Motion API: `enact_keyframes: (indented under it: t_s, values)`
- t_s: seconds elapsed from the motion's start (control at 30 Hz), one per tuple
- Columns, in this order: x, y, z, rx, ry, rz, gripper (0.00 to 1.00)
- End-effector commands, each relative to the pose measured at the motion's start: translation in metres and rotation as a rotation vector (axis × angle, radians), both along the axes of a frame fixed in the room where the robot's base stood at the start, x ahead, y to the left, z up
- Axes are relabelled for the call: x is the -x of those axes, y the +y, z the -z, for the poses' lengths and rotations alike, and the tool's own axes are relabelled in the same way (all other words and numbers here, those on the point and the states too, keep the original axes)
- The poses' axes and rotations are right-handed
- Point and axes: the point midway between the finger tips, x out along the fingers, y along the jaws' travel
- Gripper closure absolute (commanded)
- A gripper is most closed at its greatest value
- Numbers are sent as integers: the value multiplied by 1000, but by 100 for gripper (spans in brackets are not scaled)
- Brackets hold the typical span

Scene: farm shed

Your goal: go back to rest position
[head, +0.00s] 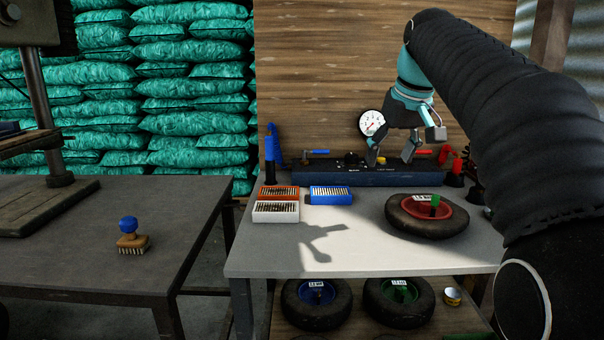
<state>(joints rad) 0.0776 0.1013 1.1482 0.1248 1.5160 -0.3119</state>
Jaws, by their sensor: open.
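My gripper (392,148) hangs from my arm at the upper right, above the back part of the grey workbench (370,253). Its two fingers are spread apart with nothing between them, pointing down in front of the dark blue panel (363,173). Its shadow falls on the bare front part of the bench. My arm covers the right end of the bench and part of the wall.
A wheel with a red hub (437,212) lies on the bench. Small boxes (276,211) stand at left. More wheels (317,303) lie on the shelf below. A brush (131,238) sits on the left table (70,237). A round gauge (371,123) stands behind my gripper.

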Motion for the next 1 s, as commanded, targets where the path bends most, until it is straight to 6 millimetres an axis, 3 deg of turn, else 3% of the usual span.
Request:
enact_keyframes:
  t_s: [0.37, 0.57, 0.77, 1.0]
  values:
    - [37, 4, 18, -2, -10, 43, 30]
    - [74, 7, 40, -2, -20, 80, 30]
    - [134, 11, 86, -3, -41, 136, 30]
    - [208, 13, 161, -6, -69, 197, 30]
